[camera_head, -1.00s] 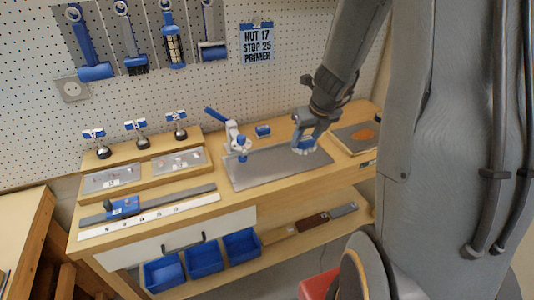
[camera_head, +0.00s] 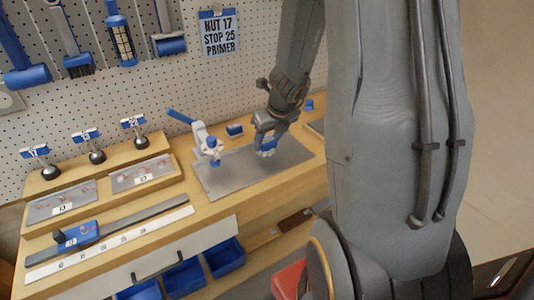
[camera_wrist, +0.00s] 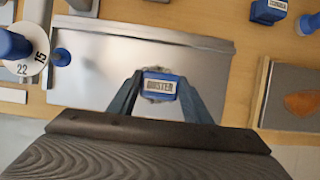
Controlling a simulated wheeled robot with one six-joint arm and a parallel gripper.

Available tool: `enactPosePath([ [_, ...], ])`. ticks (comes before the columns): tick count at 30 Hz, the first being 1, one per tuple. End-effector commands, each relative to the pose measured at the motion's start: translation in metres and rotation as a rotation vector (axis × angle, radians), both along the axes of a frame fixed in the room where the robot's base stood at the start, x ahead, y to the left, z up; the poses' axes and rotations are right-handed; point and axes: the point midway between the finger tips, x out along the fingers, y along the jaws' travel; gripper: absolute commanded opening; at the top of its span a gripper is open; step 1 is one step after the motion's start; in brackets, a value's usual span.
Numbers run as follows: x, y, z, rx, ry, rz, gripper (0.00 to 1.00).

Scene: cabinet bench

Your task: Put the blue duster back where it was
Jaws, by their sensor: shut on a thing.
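The blue duster (camera_wrist: 160,84) is a small blue block with a white label reading DUSTER, seen in the wrist view. My gripper (camera_wrist: 159,90) is shut on it, one finger on each side. In the head view, my gripper (camera_head: 267,143) and the blue duster (camera_head: 268,149) are over the right part of a grey metal plate (camera_head: 222,178) on the bench. I cannot tell whether the duster touches the plate.
A white-and-blue clamp-like device (camera_head: 207,143) stands at the plate's back left. A small blue block (camera_head: 234,130) sits behind the plate. A board with an orange patch (camera_wrist: 300,104) lies right of the plate. Brushes and rollers hang on the pegboard (camera_head: 180,80). Blue bins (camera_head: 226,258) sit below.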

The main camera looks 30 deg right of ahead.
Motion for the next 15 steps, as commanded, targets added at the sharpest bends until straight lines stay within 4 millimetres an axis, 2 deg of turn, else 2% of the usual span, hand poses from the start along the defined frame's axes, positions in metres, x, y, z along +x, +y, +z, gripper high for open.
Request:
enactPosePath([
  [9, 0.001, -0.002, -0.032, 0.0, 0.0, -0.004, 0.27],
  [15, 0.0, -0.002, -0.037, 0.0, 0.0, -0.004, 0.27],
])
